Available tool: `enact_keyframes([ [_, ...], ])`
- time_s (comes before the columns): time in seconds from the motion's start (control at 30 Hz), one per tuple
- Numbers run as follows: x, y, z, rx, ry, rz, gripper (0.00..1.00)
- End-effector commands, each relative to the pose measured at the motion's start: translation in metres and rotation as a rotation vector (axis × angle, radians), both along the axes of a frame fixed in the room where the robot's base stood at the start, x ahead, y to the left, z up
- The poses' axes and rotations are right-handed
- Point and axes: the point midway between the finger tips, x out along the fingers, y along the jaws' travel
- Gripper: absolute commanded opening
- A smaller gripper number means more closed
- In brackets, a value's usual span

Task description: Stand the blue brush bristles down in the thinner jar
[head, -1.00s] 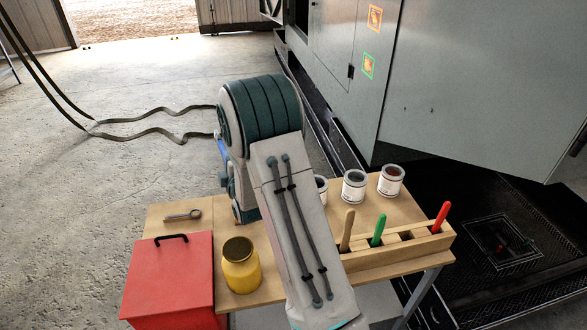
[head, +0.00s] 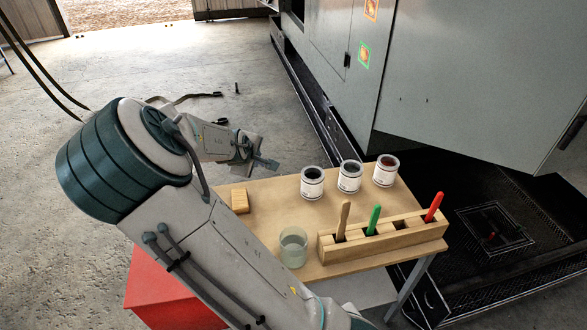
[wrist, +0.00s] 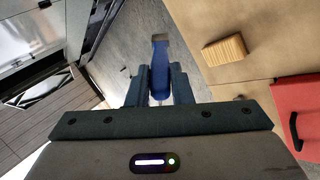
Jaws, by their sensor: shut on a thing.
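My gripper (wrist: 160,84) is shut on the blue brush (wrist: 158,84). In the wrist view the blue part lies between the fingers, and a grey-brown end sticks out beyond them. In the head view my gripper (head: 258,163) is beyond the table's back left edge, over the floor; the brush is too small to make out there. A clear glass jar (head: 292,254), which looks like the thinner jar, stands on the table near the front, left of the wooden rack. My gripper is behind and left of it, well apart.
The wooden rack (head: 385,244) holds a tan brush (head: 343,216), a green brush (head: 374,218) and a red brush (head: 434,206); one slot is empty. Three paint tins (head: 349,177) stand behind. A wooden block (head: 240,201) is at the table's left. A red box (head: 160,290) stands front left.

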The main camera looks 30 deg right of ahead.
Motion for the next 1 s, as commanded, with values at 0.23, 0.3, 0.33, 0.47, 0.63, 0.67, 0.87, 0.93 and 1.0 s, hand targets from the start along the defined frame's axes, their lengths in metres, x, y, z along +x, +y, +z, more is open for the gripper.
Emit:
enact_keyframes([
  [0.23, -0.017, -0.009, 0.007, 0.084, 0.088, -0.128, 0.00],
  [0.3, -0.022, -0.010, 0.008, 0.115, 0.108, -0.161, 0.00],
  [0.33, -0.024, -0.011, 0.010, 0.124, 0.114, -0.175, 0.00],
  [0.47, -0.035, -0.017, 0.015, 0.177, 0.151, -0.254, 0.00],
  [0.63, -0.051, -0.020, 0.019, 0.248, 0.196, -0.349, 0.00],
  [0.67, -0.053, -0.020, 0.021, 0.260, 0.200, -0.365, 0.00],
  [0.87, -0.072, -0.024, 0.028, 0.338, 0.237, -0.467, 0.00],
  [0.93, -0.079, -0.025, 0.032, 0.370, 0.248, -0.507, 0.00],
  [1.0, -0.089, -0.026, 0.037, 0.407, 0.259, -0.553, 0.00],
])
